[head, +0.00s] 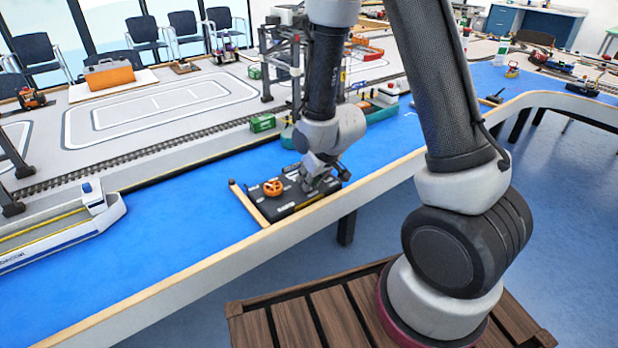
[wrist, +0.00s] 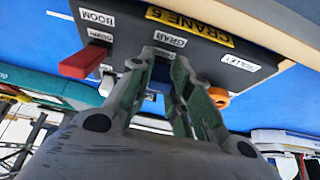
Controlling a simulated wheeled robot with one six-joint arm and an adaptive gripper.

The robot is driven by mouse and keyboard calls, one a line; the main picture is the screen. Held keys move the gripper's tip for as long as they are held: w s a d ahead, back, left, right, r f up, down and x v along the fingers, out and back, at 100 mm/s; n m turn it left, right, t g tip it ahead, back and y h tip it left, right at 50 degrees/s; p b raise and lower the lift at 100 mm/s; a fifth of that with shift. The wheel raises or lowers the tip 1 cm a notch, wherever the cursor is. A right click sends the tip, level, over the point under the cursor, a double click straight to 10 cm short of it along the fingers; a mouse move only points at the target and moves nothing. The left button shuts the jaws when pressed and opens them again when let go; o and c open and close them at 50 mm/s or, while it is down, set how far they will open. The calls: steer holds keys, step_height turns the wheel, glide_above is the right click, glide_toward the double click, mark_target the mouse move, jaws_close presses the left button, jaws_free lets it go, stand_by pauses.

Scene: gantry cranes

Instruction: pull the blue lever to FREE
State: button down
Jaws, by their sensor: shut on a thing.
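A dark control panel (head: 293,205) labelled CRANE 5 sits on the blue table strip in the head view. My gripper (head: 316,182) is low over the panel's right part. In the wrist view my gripper (wrist: 164,62) is shut below the GRAB label, its fingers around a blue lever (wrist: 159,76), of which only a little shows between them. I cannot read the FREE mark, so the lever's setting is unclear.
A red lever (wrist: 83,62) by the BOOM label and an orange handwheel (wrist: 218,97) by the TROLLEY label flank my fingers. A wooden strip (head: 249,204) edges the panel. A white boat (head: 60,232) lies left, with open blue surface between.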

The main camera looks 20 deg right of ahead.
steer(key=c, duration=1.3)
jaws_free()
step_height(320, 180, up, 10)
steer(key=shift+f, duration=0.1)
